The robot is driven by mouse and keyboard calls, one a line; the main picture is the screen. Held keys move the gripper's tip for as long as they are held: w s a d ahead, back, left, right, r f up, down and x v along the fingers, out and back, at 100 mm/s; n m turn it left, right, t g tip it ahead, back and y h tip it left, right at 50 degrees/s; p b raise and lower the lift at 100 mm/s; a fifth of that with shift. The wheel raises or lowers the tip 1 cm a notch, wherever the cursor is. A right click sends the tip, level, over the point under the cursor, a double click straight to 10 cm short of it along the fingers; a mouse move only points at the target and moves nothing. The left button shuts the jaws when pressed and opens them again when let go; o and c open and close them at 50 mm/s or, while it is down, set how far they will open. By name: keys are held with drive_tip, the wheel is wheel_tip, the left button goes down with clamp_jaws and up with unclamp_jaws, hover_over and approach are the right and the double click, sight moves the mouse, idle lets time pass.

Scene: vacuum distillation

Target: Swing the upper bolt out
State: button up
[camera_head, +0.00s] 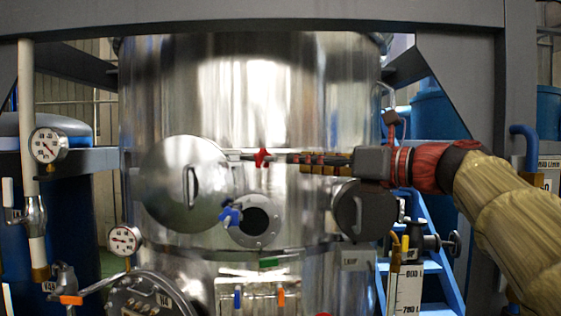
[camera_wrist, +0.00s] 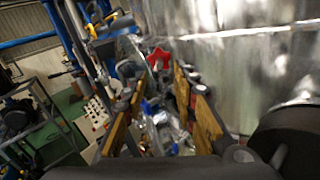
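The upper bolt carries a red star-shaped knob (camera_head: 263,157) and stands out from the steel vessel, above the round port. In the wrist view the red knob (camera_wrist: 159,58) shows just beyond my fingertips, roughly between them. My gripper (camera_head: 279,158) reaches in from the right, level with the knob, its fingertips close to it. In the wrist view the fingers of my gripper (camera_wrist: 160,78) are apart with nothing held between them. I cannot tell whether a fingertip touches the knob. A lower bolt with a blue knob (camera_head: 230,215) sits at the port's left edge.
A round steel hatch door (camera_head: 180,190) with a handle stands left of the open port (camera_head: 257,224). A dark round cover (camera_head: 362,211) sits just below my gripper. Gauges (camera_head: 48,145) and pipes stand at the left. A blue ladder (camera_head: 428,262) is at the right.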

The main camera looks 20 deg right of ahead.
sight(276, 159)
drive_tip(key=shift+p+x, duration=0.55)
drive_tip(key=shift+x, duration=3.2)
drive_tip(key=c, duration=0.3)
drive_tip(key=c, duration=0.4)
clamp_jaws()
